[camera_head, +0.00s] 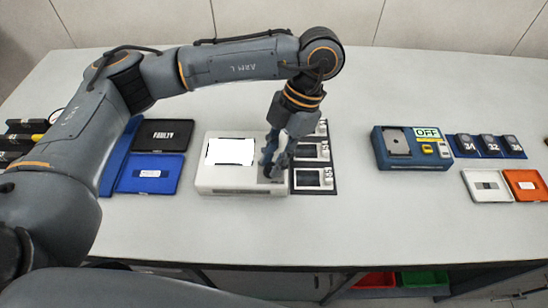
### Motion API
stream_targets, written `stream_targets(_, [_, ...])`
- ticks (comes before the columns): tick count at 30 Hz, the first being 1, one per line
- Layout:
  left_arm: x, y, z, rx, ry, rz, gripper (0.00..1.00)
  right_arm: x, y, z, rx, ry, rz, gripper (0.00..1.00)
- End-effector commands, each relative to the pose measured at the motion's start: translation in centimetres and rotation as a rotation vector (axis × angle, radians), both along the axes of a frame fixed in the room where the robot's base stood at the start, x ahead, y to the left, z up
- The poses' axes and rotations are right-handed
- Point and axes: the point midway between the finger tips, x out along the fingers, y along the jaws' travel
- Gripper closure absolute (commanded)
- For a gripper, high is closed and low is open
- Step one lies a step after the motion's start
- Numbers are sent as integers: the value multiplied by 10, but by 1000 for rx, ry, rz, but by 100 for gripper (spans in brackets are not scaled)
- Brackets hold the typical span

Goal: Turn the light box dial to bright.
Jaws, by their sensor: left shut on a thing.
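The light box (212,183) is a white box near the front middle of the table, with a glowing white panel (230,151) on its top left. My left gripper (270,172) points down at the right part of the box's top, fingers shut on the dial there. The fingers hide most of the dial, so its setting and marks cannot be read. My right gripper is not in view.
A blue device with an OFF sign (427,132) stands right. Clear table lies between.

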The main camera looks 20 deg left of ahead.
Motion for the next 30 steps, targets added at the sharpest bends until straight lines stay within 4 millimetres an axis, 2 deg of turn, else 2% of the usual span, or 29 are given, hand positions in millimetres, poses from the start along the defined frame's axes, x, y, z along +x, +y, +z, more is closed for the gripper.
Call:
stream_targets(17, [1, 0, 1, -1, -4, -32, 100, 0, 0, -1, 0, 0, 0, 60])
stream_targets(18, [1, 0, 1, -1, -4, -32, 72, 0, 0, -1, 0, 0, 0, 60])
stream_targets(21, [1, 0, 1, -1, -5, -31, 55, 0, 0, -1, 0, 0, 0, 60])
stream_targets(30, [1, -1, 1, -1, -2, -32, 55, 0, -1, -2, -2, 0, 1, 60])
